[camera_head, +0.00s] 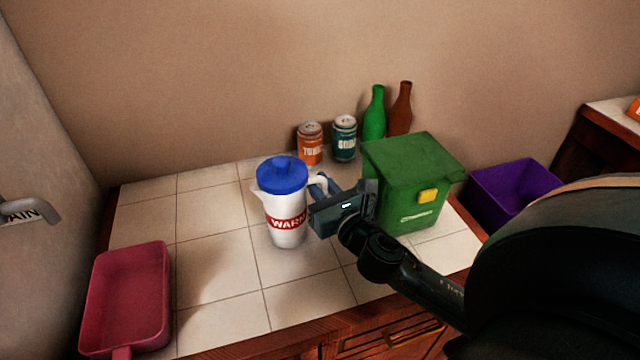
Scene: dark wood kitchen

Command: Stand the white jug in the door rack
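The white jug (288,234) stands upright on the tiled counter. It has a blue lid, a red label band and a white handle on its right side. My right gripper (321,203) is at the handle side of the jug, with its fingers pointing left at the handle. The fingers overlap the handle in this view, so I cannot tell whether they are closed on it. My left gripper is not in view. No door rack can be made out.
A green box (408,205) stands close right of my gripper. Behind are an orange can (310,146), a teal can (344,140), a green bottle (374,115) and a brown bottle (400,110). A pink tray (126,298) lies front left; a grey panel with a handle (35,212) is at far left.

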